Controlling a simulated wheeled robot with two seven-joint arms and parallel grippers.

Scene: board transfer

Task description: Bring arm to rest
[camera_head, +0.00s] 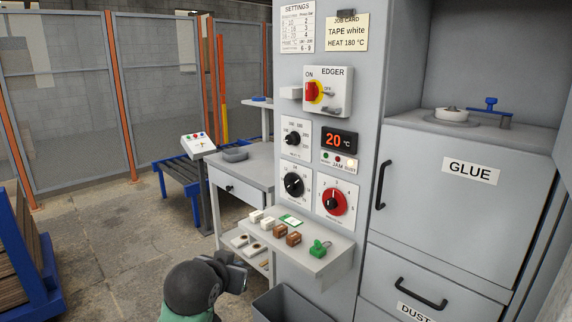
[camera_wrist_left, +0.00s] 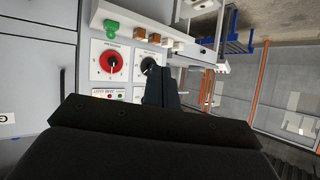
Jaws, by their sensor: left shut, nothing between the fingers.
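My left arm comes in at the bottom of the head view, with a dark round wrist joint. Its gripper (camera_head: 232,272) hangs in front of the small shelf of the grey edger machine, apart from it. In the left wrist view the dark fingers (camera_wrist_left: 160,85) are together, with nothing seen between them, and the machine's panel lies beyond them. My right gripper is not in view.
The shelf (camera_head: 325,262) carries white and brown blocks, a card and a green padlock (camera_head: 319,248). A dark bin (camera_head: 290,303) stands below. Knobs and the red-yellow switch (camera_head: 315,92) are on the panel. A board stack (camera_head: 25,262) stands left. The floor between is clear.

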